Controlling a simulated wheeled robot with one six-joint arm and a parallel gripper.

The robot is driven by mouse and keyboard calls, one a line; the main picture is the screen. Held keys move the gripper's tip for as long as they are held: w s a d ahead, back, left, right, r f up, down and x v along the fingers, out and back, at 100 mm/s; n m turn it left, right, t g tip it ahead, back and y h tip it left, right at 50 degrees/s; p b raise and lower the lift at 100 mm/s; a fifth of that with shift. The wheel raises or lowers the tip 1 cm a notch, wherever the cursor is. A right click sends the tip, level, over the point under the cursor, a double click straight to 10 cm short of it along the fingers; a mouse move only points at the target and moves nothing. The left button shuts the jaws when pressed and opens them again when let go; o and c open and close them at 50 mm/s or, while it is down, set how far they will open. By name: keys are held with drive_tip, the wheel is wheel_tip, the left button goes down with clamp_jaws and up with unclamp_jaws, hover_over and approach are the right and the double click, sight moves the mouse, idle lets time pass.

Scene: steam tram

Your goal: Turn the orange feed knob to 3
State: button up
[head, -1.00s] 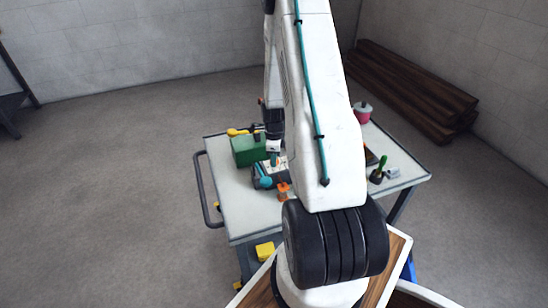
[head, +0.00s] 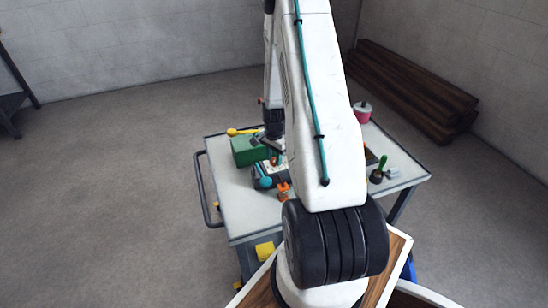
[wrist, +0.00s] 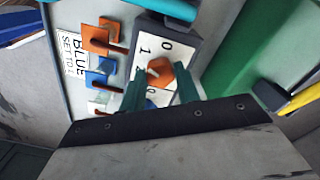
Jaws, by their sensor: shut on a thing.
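The orange feed knob (wrist: 160,72) sits on a white dial plate (wrist: 150,45) with dark numerals in the wrist view. A 0 shows above it, a 1 to its left and another numeral, partly covered, below. My gripper (wrist: 159,84) has its two teal fingers on either side of the knob, shut on it. The fingers hide part of the lower dial, and I cannot tell the knob's exact setting. In the head view my gripper (head: 271,150) is over the trolley beside the green box, and the arm hides part of the area.
The green box (head: 250,150) stands close beside the dial. Orange (wrist: 100,38), blue (wrist: 102,73) and white (wrist: 104,103) handled pieces lie left of it, next to a label (wrist: 73,55) reading BLUE. A green-handled brush (head: 378,170) and a pink pot (head: 362,112) are at the trolley's right.

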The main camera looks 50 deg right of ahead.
drive_tip(key=n, duration=1.3)
drive_tip(key=shift+n, duration=0.4)
drive_tip(key=n, duration=0.4)
drive_tip(key=shift+d+n, duration=0.1)
drive_tip(key=shift+n, duration=2.3)
drive_tip(key=o, duration=1)
